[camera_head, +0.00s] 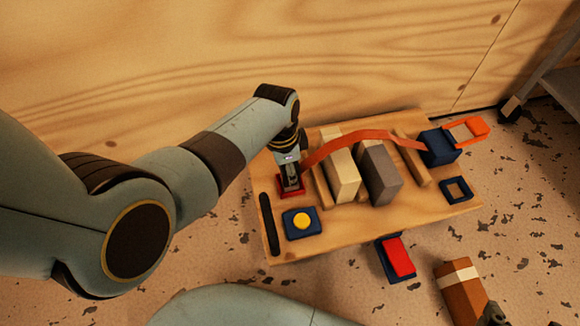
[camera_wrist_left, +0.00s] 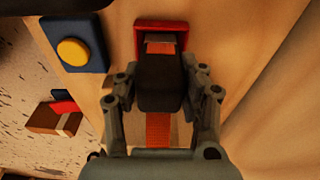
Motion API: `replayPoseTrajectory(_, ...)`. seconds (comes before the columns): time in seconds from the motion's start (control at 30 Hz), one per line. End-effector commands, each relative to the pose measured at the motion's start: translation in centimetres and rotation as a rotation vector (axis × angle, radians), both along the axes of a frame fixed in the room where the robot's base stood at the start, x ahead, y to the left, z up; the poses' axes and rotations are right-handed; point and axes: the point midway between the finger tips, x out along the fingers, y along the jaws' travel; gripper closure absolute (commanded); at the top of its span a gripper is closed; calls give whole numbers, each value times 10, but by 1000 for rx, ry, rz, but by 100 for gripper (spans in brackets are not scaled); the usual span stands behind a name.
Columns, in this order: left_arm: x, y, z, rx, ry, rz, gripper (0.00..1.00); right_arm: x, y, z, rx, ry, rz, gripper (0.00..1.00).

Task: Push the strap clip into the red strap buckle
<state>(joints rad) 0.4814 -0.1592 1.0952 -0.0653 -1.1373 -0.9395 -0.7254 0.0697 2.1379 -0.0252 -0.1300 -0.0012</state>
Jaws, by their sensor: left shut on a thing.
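The red strap buckle (camera_wrist_left: 176,28) is fixed near the left end of the wooden board; in the head view its red rim (camera_head: 281,188) shows around my fingertips. My left gripper (camera_head: 291,178) points down there and is shut on the dark strap clip (camera_wrist_left: 160,85). The clip's front end is at the buckle's mouth in the wrist view; how deep it sits, I cannot tell. The orange strap (camera_head: 362,136) runs from the clip over two blocks to a blue mount at right. A grey part at the lower right edge may be my right gripper (camera_head: 493,315); its jaws are unclear.
The board (camera_head: 340,232) carries a tan block (camera_head: 342,175), a grey block (camera_head: 380,175), a yellow button on a blue base (camera_head: 302,222) and a blue square frame (camera_head: 456,190). A red-and-blue piece (camera_head: 398,257) and a brown block (camera_head: 460,292) lie in front. A plywood wall stands behind.

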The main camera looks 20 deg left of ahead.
Motion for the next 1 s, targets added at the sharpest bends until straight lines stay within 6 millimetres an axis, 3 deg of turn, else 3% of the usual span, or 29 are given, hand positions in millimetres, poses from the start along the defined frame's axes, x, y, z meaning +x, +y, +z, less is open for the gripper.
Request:
replayPoseTrajectory(0.73,0,0,-4,0,0,0,94,0,0,-1,0,1,0,32)
replayPoseTrajectory(0.77,0,0,-3,0,0,0,56,0,0,-1,0,0,0,32)
replayPoseTrajectory(0.93,0,0,-3,0,0,0,34,0,0,-1,0,0,0,32)
replayPoseTrajectory(1.0,0,0,-3,0,0,0,33,0,0,-1,0,0,0,32)
